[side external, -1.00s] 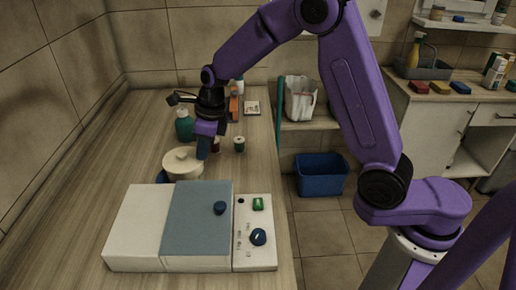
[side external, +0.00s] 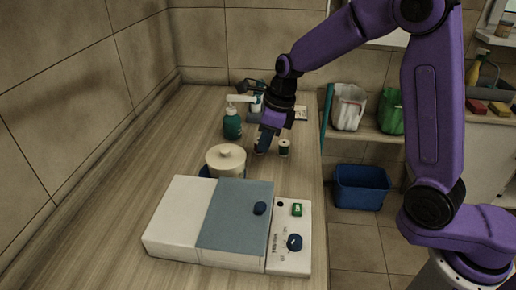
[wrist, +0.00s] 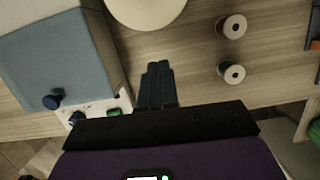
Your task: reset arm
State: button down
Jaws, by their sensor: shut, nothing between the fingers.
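My gripper (side external: 263,150) hangs fingers down over the counter, to the right of the cream lidded pot (side external: 226,159) and just left of a thread spool (side external: 284,148). In the wrist view its dark fingers (wrist: 157,68) are together, with nothing between them. There they show over bare wood, below the pot (wrist: 146,12). Two spools, one upper (wrist: 232,27) and one lower (wrist: 233,73), stand apart from the fingers on the right. In the side view my gripper partly hides one spool.
A white box with a blue-grey panel (side external: 235,215) and a control strip (side external: 290,262) stands at the counter front. A teal pump bottle (side external: 232,125) is behind the pot. A blue bin (side external: 361,187) is on the floor right of the counter. The counter's left side is clear.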

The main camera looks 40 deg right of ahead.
jog(key=v, duration=0.7)
jog(key=s+d+f+m+g, duration=0.1)
jog(key=s+d+m, duration=0.3)
jog(key=s+m, duration=1)
jog(key=s+d+f+m+h, duration=0.1)
jog(key=s+d+f+m, duration=0.2)
jog(key=s+m, duration=1.2)
jog(key=shift+s+d+m+g+h, duration=0.3)
jog(key=shift+d+m, duration=0.4)
jog(key=shift+m, duration=0.8)
jog(key=shift+w+f, duration=0.1)
jog(key=shift+f, duration=0.05)
